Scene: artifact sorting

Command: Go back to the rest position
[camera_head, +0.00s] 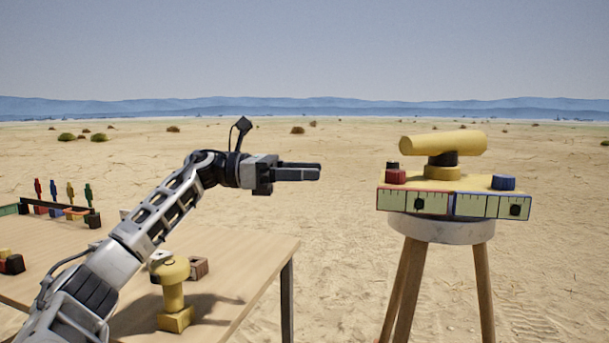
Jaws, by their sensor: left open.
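My left gripper (299,172) is raised above the far right part of the wooden table and points to the right. Its jaws are open and nothing shows between them. It is apart from the yellow device (440,185) on the stool, with a clear gap between them. The device has a yellow cylinder (443,143) lying on top, a red knob (396,176), a blue knob (503,182) and two dial panels on its front. My right gripper is not in view.
The device stands on a round-topped stool (440,230) with wooden legs. The wooden table (245,255) holds a yellow mushroom-shaped object (173,290), a small brown block (198,268) and several coloured figures (71,193) at the left. Open sand lies behind.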

